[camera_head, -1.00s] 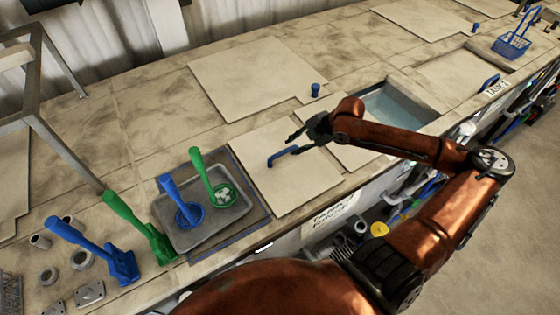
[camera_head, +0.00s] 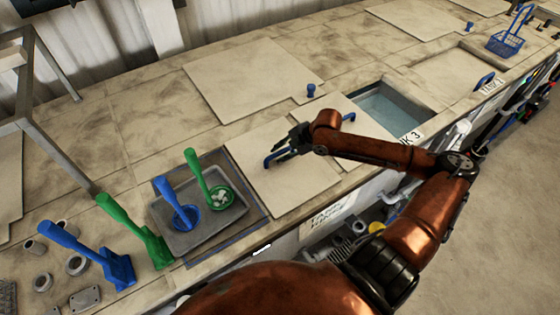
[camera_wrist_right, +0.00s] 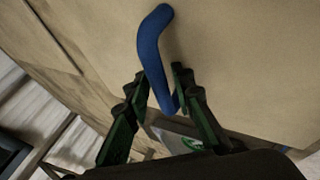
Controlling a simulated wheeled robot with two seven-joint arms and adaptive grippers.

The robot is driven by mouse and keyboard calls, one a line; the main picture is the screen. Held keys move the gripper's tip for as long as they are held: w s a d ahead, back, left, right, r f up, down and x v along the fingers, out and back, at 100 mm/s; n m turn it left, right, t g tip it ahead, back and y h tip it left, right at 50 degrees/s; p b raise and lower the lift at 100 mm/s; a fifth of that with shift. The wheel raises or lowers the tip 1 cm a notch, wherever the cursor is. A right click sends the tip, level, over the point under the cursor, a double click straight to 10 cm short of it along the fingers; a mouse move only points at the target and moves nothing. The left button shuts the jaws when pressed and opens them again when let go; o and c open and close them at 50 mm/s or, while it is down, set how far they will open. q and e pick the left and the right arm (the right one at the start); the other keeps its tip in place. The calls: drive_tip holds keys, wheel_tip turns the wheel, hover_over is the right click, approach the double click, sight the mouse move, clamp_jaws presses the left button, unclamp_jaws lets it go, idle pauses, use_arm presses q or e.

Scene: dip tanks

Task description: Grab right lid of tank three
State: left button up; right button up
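A pale square lid (camera_head: 290,195) with a blue bar handle (camera_head: 267,159) lies flat on the counter, right of the grey tray. Another lid (camera_head: 345,104), with its own blue handle (camera_head: 348,117), lies partly behind my right arm, beside an open water-filled tank (camera_head: 395,105). A partly hidden label ending in "K 3" (camera_head: 411,136) is on the front edge there. My right gripper (camera_head: 284,149) is at the first lid's handle. In the right wrist view, the blue handle (camera_wrist_right: 151,50) runs between its open fingers (camera_wrist_right: 160,82). My left gripper is not in view.
A grey tray (camera_head: 228,222) holds a blue and a green long-handled basket. Blue and green tools (camera_head: 120,270) and metal parts stand at left. A large plate (camera_head: 240,75) and a blue knob (camera_head: 311,90) lie behind.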

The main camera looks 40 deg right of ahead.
clamp_jaws()
idle(0.6)
drive_tip(key=shift+r, duration=0.15)
